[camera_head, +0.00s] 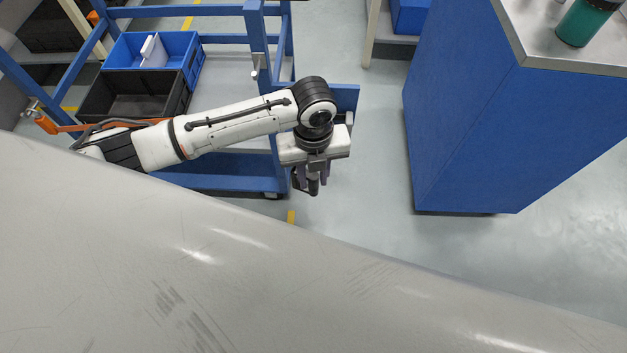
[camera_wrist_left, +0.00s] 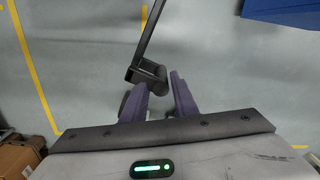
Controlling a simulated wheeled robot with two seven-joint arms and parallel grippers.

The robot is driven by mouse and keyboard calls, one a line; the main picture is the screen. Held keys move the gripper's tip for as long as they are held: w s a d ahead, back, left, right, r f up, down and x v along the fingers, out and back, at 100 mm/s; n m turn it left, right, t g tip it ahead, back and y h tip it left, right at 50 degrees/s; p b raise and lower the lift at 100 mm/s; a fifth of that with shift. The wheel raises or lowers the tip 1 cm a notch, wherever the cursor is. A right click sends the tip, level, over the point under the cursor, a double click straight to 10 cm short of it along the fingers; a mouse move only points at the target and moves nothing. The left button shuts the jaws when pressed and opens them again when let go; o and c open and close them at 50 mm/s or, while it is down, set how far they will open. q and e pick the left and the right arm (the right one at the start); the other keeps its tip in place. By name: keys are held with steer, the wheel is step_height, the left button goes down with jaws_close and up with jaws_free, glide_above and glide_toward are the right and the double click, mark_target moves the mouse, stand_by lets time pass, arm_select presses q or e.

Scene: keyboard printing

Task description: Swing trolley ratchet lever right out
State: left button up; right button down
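A black lever (camera_wrist_left: 149,40) with a thick rounded end (camera_wrist_left: 147,74) shows in the left wrist view. I take it to be the ratchet lever. My left gripper (camera_wrist_left: 164,78) has two purple fingers standing apart. The lever's thick end lies at the fingertips, overlapping the left one in the picture; I cannot tell whether they touch. In the head view my left gripper (camera_head: 312,182) points down beside the blue trolley (camera_head: 258,35), near its right end, with a dark part showing at the fingers. The lever's mount is hidden there. My right gripper is not in view.
A blue crate (camera_head: 190,52) and a black crate (camera_head: 135,95) sit on the trolley. A blue cabinet (camera_head: 490,120) with a metal top stands at the right, a green bottle (camera_head: 585,22) on it. A large grey surface (camera_head: 250,290) fills the foreground. Floor between trolley and cabinet is clear.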

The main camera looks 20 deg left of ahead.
arm_select(q)
steer(key=shift+f, duration=1.25)
jaws_close()
steer(key=shift+a, duration=0.1)
